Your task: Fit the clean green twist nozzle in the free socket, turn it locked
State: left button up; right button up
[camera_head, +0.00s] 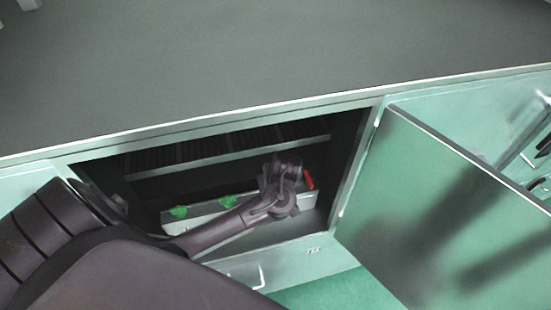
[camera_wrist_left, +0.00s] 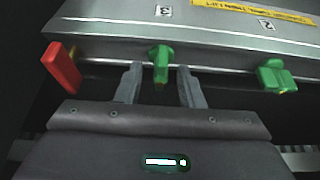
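Inside the open cabinet, a silver bar (camera_wrist_left: 215,50) carries twist nozzles. In the left wrist view a green nozzle (camera_wrist_left: 160,62) under the label "3" is at the bar, between the fingers of my left gripper (camera_wrist_left: 158,78), with a gap on each side. A second green nozzle (camera_wrist_left: 274,76) is by the label "2", and a red one (camera_wrist_left: 62,68) is at the left. In the head view my left gripper (camera_head: 284,178) is at the bar. Two green nozzles (camera_head: 228,202) (camera_head: 179,212) show left of it, and the red one (camera_head: 309,180) right. My right gripper is not seen.
The cabinet door (camera_head: 450,210) stands open at the right. A grey worktop (camera_head: 270,60) lies above the opening. A metal shelf edge (camera_head: 230,155) crosses the cabinet behind the bar. A yellow label strip (camera_wrist_left: 250,10) is on the bar.

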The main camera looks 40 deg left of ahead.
pick_arm(q)
jog(key=c, duration=0.5)
jog(key=shift+c, duration=1)
grip_shut()
jog(key=n, duration=0.1)
jog(key=n+g, duration=0.1)
jog(key=shift+w+r+n+y, duration=0.15)
jog(key=shift+n+y, duration=0.15)
jog(key=shift+n, duration=0.1)
jog(key=n+g, duration=0.1)
jog(key=n, duration=0.2)
jog(key=shift+w, duration=0.1)
jog(key=shift+n, duration=0.3)
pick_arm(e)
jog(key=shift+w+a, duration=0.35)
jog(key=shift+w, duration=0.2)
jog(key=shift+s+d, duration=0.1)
pick_arm(q)
jog(key=shift+g, duration=0.3)
